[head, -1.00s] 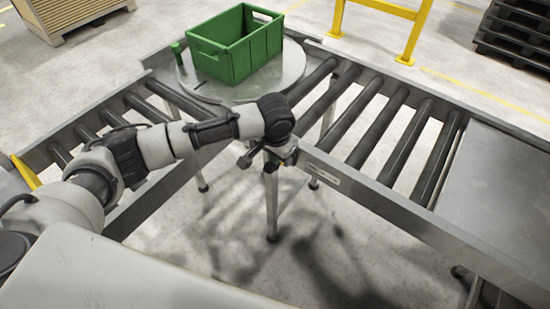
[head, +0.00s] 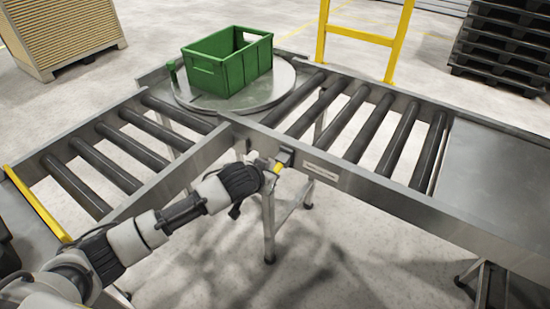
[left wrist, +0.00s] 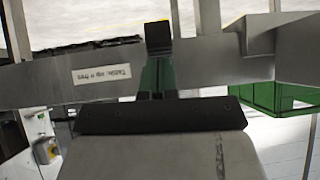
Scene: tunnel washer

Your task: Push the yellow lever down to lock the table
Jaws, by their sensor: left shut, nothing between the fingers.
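The turntable (head: 296,92) is a round grey metal plate at the corner between two roller conveyors. My right gripper is not in view.
A green crate (head: 229,62) stands on the turntable. A white label (head: 321,171) is on the right conveyor's side rail; it shows upside down in the wrist view (left wrist: 102,75). A support leg (head: 268,228) stands below the corner. Open floor lies in front.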

